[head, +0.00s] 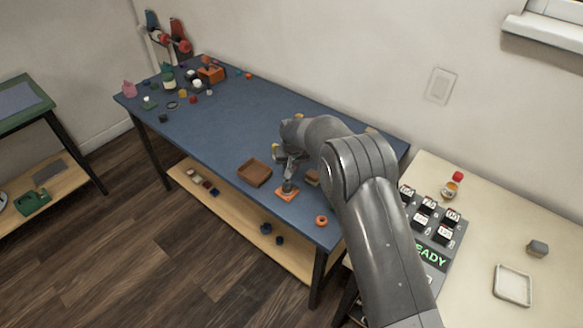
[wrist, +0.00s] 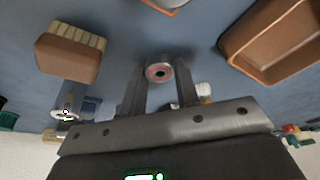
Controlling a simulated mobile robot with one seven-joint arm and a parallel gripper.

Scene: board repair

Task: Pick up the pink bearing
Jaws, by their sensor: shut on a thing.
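The pink bearing (wrist: 159,72) shows in the wrist view as a small ring with a pinkish face and a dark hole. It sits between the two fingertips of my gripper (wrist: 160,80), which is shut on it. I cannot tell from the wrist view whether it touches the blue table. In the head view my gripper (head: 289,167) is over the near right part of the blue table (head: 225,125), and the bearing cannot be made out there.
A brown tray (head: 254,172) lies left of my gripper; it also shows in the wrist view (wrist: 245,52). A brown brush (wrist: 68,58) lies on the other side. An orange ring (head: 321,221) is near the table's edge. The table's middle is clear.

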